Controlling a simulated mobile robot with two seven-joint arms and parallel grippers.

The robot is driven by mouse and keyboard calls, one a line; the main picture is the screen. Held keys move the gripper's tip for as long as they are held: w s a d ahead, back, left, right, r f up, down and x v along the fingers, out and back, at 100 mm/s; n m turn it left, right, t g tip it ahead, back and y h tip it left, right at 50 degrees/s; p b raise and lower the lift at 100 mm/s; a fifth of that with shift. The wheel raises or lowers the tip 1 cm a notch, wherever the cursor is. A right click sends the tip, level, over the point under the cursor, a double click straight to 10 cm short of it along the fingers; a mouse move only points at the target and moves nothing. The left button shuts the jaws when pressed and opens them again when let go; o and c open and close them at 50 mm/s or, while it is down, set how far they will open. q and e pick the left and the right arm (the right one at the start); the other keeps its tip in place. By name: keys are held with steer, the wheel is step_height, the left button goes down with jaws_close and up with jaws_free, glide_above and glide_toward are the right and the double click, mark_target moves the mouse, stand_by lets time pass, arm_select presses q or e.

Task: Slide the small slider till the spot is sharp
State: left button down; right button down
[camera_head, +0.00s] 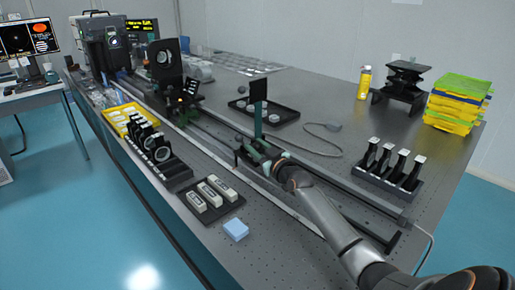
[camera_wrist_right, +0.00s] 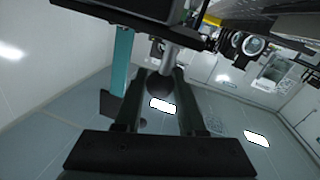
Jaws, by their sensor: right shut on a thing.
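The small slider appears to be the carriage on the long rail (camera_head: 215,126) that bears a teal post (camera_head: 258,122) with a dark square plate (camera_head: 258,90) on top. My right gripper (camera_head: 258,156) is at the foot of this post. In the right wrist view, my right gripper (camera_wrist_right: 158,92) is shut on a dark round knob (camera_wrist_right: 160,80) at the end of a grey rod (camera_wrist_right: 171,56). The teal post shows there too (camera_wrist_right: 123,60). A monitor (camera_head: 28,39) at the far left shows a dark panel with a small spot; its sharpness is too small to judge. My left gripper is out of view.
Mounted optics (camera_head: 165,62) stand farther up the rail. A black rack (camera_head: 390,171) stands at right, and a block tray (camera_head: 209,203) in front.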

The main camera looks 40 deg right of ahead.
steer(key=c, duration=0.8)
jaws_free()
steer(key=shift+c, duration=0.2)
steer(key=o, duration=0.3)
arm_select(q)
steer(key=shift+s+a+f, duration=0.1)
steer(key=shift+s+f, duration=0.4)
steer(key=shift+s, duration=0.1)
arm_select(e)
steer(key=shift+s, duration=0.1)
arm_select(q)
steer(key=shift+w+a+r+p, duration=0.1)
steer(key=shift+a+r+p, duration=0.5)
steer(key=shift+p, duration=0.3)
arm_select(e)
steer(key=shift+s+a, duration=0.25)
steer(key=shift+s, duration=1.8)
steer(key=shift+s+a, duration=0.2)
steer(key=shift+s, duration=1.8)
steer(key=shift+s+a, duration=0.25)
steer(key=shift+s, duration=1.8)
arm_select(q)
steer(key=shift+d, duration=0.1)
